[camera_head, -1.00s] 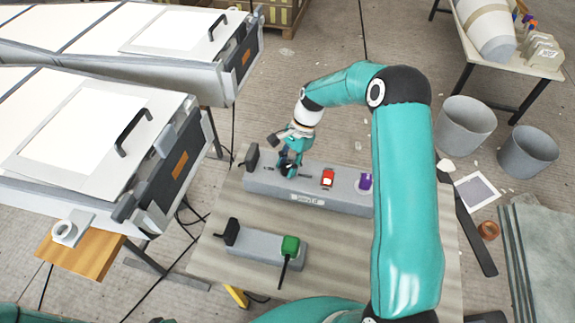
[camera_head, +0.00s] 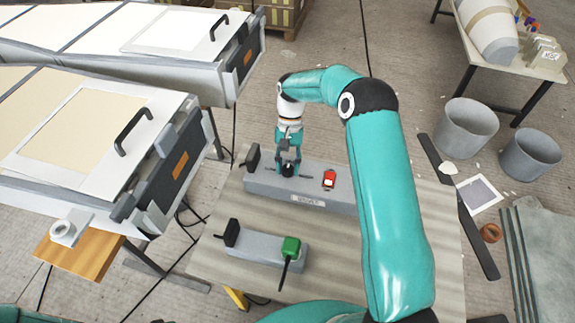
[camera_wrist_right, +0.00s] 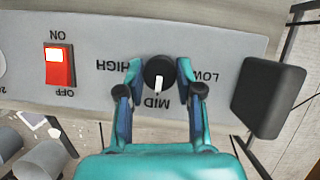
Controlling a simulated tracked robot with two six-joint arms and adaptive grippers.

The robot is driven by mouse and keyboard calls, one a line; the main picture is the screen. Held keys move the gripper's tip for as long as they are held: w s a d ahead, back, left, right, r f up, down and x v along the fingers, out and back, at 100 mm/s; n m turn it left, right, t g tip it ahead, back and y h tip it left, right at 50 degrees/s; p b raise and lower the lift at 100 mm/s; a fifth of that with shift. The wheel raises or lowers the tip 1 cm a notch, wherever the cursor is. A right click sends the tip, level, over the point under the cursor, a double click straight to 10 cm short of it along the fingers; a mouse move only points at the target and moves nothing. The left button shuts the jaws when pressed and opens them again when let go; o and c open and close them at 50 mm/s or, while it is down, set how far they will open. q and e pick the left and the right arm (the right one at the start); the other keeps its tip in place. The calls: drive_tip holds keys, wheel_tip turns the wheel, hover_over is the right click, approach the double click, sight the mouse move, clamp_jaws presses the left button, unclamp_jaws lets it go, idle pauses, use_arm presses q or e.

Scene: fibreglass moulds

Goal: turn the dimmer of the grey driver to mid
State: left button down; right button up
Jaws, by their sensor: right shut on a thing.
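The grey driver (camera_head: 262,183) is a long grey box on the table. Its red rocker switch (camera_head: 329,179) shows on top. My right gripper (camera_head: 288,167) is over its left part, shut on the black round dimmer knob (camera_wrist_right: 160,72). In the right wrist view, the fingers stand on both sides of the knob. The knob's white mark (camera_wrist_right: 158,82) points at the MID label (camera_wrist_right: 157,102), between HIGH and LOW. The red switch also shows there (camera_wrist_right: 59,66). My arm hides the driver's right end in the head view. My left gripper is not in view.
A smaller grey box (camera_head: 265,248) with a green block (camera_head: 291,247) lies nearer on the table (camera_head: 215,262). Large moulds (camera_head: 70,118) stand at left. Grey buckets (camera_head: 467,128) stand on the floor at right.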

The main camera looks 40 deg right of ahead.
idle(0.3)
drive_tip(key=o, duration=1.1)
drive_tip(key=shift+o, duration=0.2)
drive_tip(key=v, duration=1.2)
drive_tip(key=shift+a, duration=0.1)
